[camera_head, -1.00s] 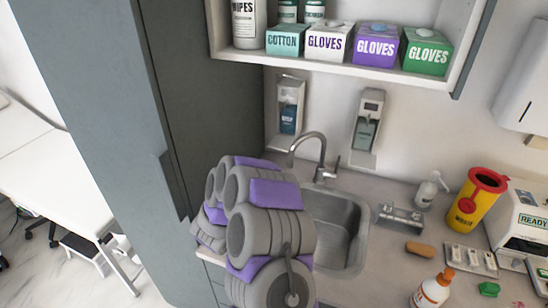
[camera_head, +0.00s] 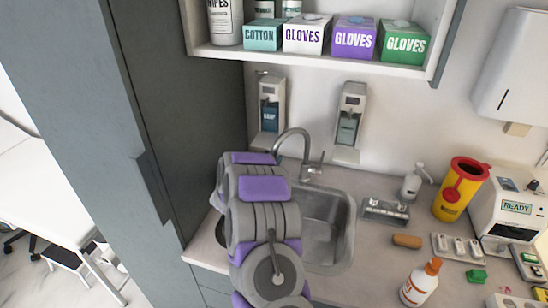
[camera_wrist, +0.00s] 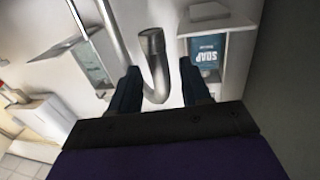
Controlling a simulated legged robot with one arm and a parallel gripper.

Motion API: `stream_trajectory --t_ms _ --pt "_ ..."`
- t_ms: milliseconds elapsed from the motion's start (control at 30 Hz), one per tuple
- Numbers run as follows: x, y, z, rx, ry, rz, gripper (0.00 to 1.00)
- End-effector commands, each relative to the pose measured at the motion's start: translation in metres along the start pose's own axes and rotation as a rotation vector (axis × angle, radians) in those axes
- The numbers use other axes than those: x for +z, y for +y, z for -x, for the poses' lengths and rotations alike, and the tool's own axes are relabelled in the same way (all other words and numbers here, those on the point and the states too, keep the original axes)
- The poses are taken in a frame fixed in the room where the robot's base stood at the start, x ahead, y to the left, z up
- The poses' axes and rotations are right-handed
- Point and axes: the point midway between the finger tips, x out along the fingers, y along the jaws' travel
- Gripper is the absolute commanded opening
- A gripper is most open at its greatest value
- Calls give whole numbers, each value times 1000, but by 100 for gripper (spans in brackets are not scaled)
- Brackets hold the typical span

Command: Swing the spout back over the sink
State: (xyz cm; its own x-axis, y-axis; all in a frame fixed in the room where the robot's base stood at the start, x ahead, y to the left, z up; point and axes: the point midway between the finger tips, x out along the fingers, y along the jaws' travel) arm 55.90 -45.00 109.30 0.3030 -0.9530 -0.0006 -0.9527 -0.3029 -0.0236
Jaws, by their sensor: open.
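The grey metal spout (camera_head: 293,134) arches up behind the sink (camera_head: 345,226) and bends to the left in the head view. Its outlet end is hard to make out there, close to my arm. In the wrist view the curved spout (camera_wrist: 152,72) shows large, its open end between the two dark fingers. My gripper (camera_wrist: 160,66) is open, with one finger on each side of the spout. Gaps show beside the spout, so I see no clear grip. In the head view my arm hides the gripper and the left part of the sink.
Soap dispensers (camera_head: 350,118) hang on the wall behind the tap. A tall grey cabinet (camera_head: 75,110) stands close at left, and a shelf (camera_head: 310,55) with glove boxes hangs above. A yellow waste bin (camera_head: 459,192) and bottles stand right of the sink.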

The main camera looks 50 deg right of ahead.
Motion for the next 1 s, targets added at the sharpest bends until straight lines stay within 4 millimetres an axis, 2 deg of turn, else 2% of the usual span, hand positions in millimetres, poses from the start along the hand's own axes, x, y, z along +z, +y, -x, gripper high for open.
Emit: stream_trajectory --t_ms 33,200,567,1000 --pt "0 1 -8 3 3 0 47" --pt "0 0 -22 0 0 0 47" --pt "-1 0 -26 -1 0 0 47" --pt "0 0 -26 -1 0 1 6"
